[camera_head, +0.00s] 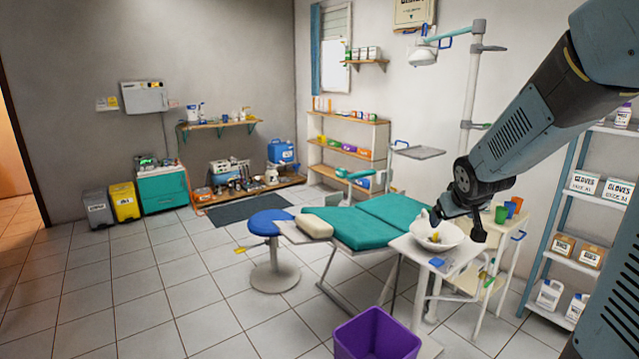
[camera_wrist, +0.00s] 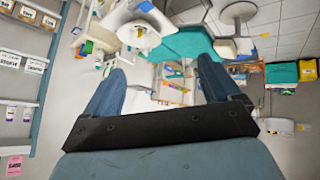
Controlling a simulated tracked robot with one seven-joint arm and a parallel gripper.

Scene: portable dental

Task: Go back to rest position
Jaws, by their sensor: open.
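My gripper (camera_head: 458,224) hangs at the end of my arm, which reaches in from the upper right of the head view. It appears over or in front of the white bowl (camera_head: 438,238) and partly covers it. In the wrist view my gripper (camera_wrist: 162,72) has its two blue fingers spread wide apart, with nothing between them. The bowl also shows in the wrist view (camera_wrist: 139,30), beyond the fingertips and apart from them. A yellow item lies in the bowl; its shape is unclear.
A white side table (camera_head: 413,248) bears the bowl and a blue item. A green dental chair (camera_head: 375,222) and blue stool (camera_head: 270,222) stand left of it. A purple bin (camera_head: 377,335) is in front, shelves (camera_head: 559,225) at right.

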